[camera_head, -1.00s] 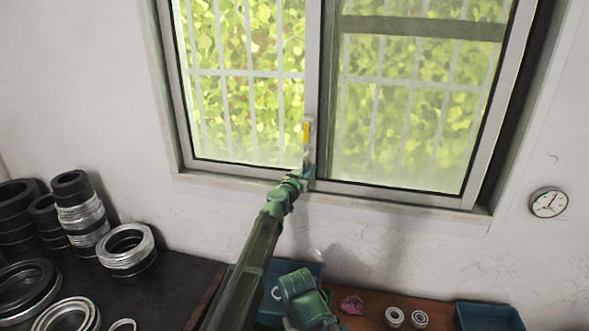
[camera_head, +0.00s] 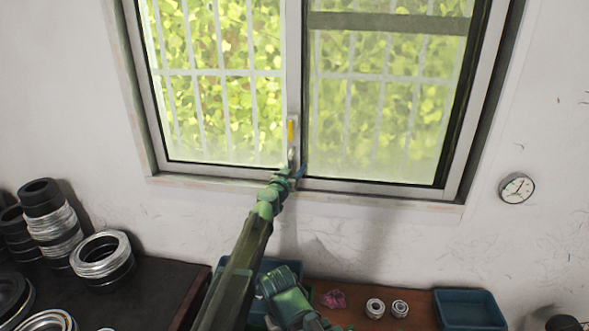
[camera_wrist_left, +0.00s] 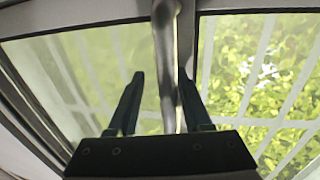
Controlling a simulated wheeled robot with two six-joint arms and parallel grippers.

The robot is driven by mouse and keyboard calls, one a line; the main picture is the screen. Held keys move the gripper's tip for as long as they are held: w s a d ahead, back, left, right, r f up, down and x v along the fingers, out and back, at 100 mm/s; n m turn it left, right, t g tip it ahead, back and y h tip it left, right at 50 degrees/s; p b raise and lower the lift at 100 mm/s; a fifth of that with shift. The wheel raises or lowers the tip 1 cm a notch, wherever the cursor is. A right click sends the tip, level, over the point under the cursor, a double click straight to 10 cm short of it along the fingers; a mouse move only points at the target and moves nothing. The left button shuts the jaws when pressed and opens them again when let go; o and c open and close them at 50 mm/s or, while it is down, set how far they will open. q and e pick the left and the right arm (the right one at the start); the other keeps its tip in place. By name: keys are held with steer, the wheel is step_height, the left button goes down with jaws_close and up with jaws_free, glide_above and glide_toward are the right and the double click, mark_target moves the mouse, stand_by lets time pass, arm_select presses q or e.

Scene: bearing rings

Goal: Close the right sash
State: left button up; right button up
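The right sash (camera_head: 292,70) is a grey-framed pane in the window; its left stile carries a slim upright handle with a yellow mark (camera_head: 291,131). A narrow dark strip shows between its right stile and the window frame. My left gripper (camera_head: 296,172) is at the lower end of this handle. In the left wrist view its two dark fingers (camera_wrist_left: 160,76) stand apart with the grey handle (camera_wrist_left: 168,60) between them. The right finger is close to the handle; whether it touches is unclear. A green arm part of mine shows at the bottom, but no right fingers show.
Black and metal rings (camera_head: 102,257) stand stacked on a dark bench (camera_head: 150,290) at the lower left. Blue bins (camera_head: 470,310), two small bearings (camera_head: 375,308) and a pink crumpled thing (camera_head: 333,299) are below the window. A clock (camera_head: 516,188) hangs at right. The wall before the sill is clear.

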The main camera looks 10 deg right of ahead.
arm_select(q)
steer(key=shift+a, duration=0.2)
steer(key=v, duration=1.3)
steer(key=shift+s, duration=0.3)
